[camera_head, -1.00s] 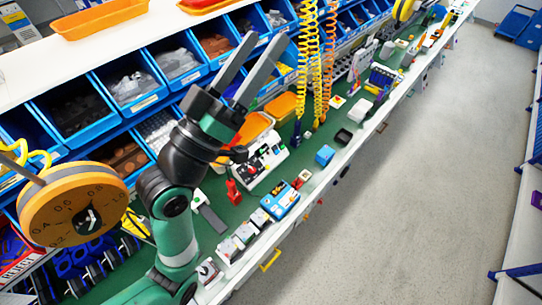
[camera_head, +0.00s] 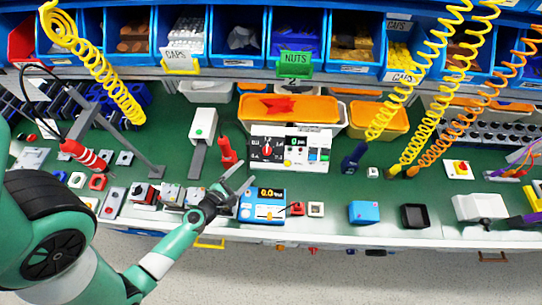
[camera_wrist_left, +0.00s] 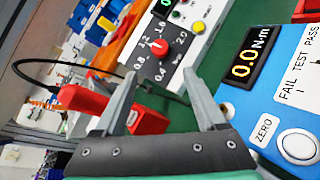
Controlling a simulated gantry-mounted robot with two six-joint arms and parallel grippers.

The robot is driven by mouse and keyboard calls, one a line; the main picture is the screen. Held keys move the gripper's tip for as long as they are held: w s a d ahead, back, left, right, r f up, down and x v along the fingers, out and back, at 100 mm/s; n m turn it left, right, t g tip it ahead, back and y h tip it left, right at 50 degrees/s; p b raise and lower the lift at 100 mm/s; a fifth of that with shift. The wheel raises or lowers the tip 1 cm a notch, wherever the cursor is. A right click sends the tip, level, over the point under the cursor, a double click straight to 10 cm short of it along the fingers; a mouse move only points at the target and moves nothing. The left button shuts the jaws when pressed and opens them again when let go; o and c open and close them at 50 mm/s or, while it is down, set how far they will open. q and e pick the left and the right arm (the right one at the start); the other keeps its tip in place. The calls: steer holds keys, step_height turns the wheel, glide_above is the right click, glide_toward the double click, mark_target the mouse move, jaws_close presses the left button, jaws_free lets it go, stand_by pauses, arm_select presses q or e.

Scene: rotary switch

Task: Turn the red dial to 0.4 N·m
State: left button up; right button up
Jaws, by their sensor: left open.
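The red dial (camera_head: 267,148) is on the black plate at the left of a white control panel (camera_head: 318,160). In the left wrist view the red dial (camera_wrist_left: 158,47) lies beyond the fingertips, with white numbers around it; its exact setting is hard to read. My left gripper (camera_head: 238,180) is open and empty, in front of the panel, apart from the dial. Its two fingers (camera_wrist_left: 158,84) also show in the left wrist view. A blue tester (camera_head: 262,205) is beside it; its display reads 0.0 N·m in the wrist view. My right gripper is not in view.
A red tool (camera_head: 227,150) stands left of the panel. A white device (camera_head: 203,125) is further left. Coiled yellow hoses (camera_head: 400,100) hang at the right. Blue bins (camera_head: 237,35) line the back.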

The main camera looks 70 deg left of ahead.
mark_target(266, 152)
arm_select(q)
steer(key=b+x, duration=0.1)
steer(key=x, duration=1)
steer(key=shift+w+a, duration=0.1)
steer(key=shift+w, duration=0.35)
jaws_close()
